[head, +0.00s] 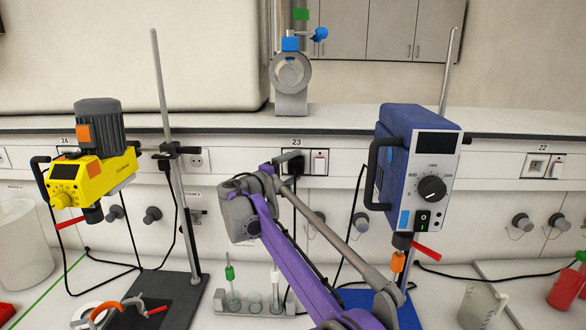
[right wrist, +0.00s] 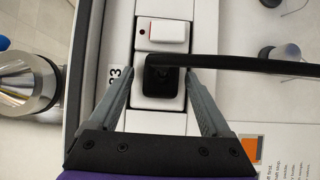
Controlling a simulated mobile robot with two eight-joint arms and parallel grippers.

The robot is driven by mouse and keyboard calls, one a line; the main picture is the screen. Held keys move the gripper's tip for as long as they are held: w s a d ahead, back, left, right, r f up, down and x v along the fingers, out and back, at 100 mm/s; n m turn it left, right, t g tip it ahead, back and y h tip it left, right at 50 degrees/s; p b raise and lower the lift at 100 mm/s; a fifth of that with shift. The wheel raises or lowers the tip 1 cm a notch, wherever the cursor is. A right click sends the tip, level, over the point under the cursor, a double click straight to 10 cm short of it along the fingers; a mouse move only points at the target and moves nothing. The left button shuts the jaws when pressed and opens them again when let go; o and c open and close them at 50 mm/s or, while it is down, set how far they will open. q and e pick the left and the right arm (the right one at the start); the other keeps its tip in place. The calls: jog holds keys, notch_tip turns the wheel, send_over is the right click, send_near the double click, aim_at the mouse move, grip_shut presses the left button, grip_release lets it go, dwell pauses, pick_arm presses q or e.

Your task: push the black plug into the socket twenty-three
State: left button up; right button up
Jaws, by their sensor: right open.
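The black plug (head: 293,161) is at socket twenty-three (head: 305,172), beside the white rocker switch (head: 320,162) on the wall panel. In the right wrist view the plug (right wrist: 161,80) sits over the outlet plate, with its black cable running right. How deep it sits I cannot tell. My right gripper (right wrist: 160,72) is open, with one finger on each side of the plug; contact is unclear. In the head view my right gripper (head: 281,181) is at the plug, partly hidden by my purple arm. My left gripper is out of view.
A yellow stirrer (head: 95,178) on a stand is at left and a blue stirrer (head: 410,165) at right. A small tube rack (head: 255,300) stands on the bench below my arm. Cables hang along the wall. A metal device (head: 291,75) stands on the shelf above.

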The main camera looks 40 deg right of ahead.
jog(key=shift+s+a, duration=0.1)
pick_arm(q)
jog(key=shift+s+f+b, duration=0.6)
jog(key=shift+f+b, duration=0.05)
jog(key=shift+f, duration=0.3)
pick_arm(e)
jog(key=v, duration=1)
jog(key=shift+a, duration=0.35)
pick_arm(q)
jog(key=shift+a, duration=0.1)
